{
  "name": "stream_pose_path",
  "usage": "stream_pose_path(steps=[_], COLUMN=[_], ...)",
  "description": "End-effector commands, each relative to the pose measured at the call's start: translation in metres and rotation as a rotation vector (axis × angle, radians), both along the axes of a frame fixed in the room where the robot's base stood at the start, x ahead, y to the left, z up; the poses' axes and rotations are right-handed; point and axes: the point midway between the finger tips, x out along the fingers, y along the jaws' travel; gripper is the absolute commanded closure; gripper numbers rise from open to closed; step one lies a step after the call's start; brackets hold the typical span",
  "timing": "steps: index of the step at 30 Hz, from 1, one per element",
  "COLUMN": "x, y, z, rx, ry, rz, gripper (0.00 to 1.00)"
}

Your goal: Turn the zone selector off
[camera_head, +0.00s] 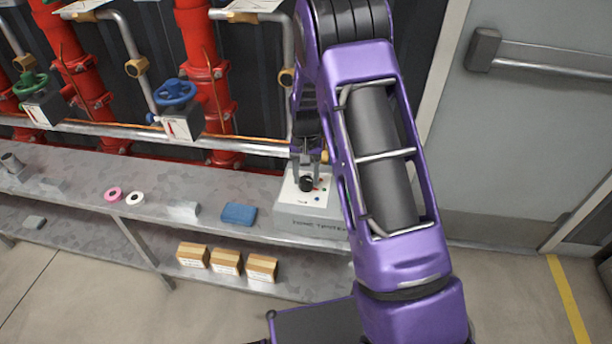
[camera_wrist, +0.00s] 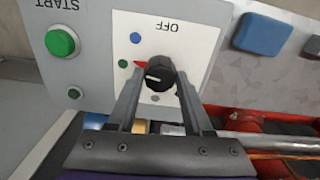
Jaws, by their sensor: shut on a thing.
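The zone selector is a black round knob (camera_wrist: 160,72) on a white plate (camera_wrist: 190,40), which reads OFF upside down in the wrist view. A red mark shows at the knob's left edge, close to a green dot (camera_wrist: 122,64); a blue dot (camera_wrist: 135,38) lies above left and a grey dot (camera_wrist: 155,98) below. My gripper (camera_wrist: 160,82) has one finger on each side of the knob and is shut on it. In the head view the knob (camera_head: 306,184) is on the grey tester box (camera_head: 315,222), under my gripper (camera_head: 306,173).
A green START button (camera_wrist: 60,42) is on the same box. A blue block (camera_head: 239,213) lies beside it on the grey shelf (camera_head: 160,212). Red pipes (camera_head: 200,50) with a blue valve wheel (camera_head: 174,93) stand behind. Small cartons (camera_head: 227,262) sit on the lower shelf.

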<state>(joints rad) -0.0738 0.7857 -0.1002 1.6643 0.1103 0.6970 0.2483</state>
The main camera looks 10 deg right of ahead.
Motion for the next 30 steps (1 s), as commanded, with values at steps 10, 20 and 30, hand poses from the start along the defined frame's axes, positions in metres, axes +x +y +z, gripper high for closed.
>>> stream_pose_path(steps=[10,20,30], x=[0.0003,0.0002,-0.0001], y=[0.0001,0.0005,0.0001], z=[0.0015,0.0017,0.0019], rx=[-0.001,0.0,-0.001], ry=[-0.001,-0.001,0.0], rz=[-0.327,-0.641,-0.962], gripper=[1.0,1.0,1.0])
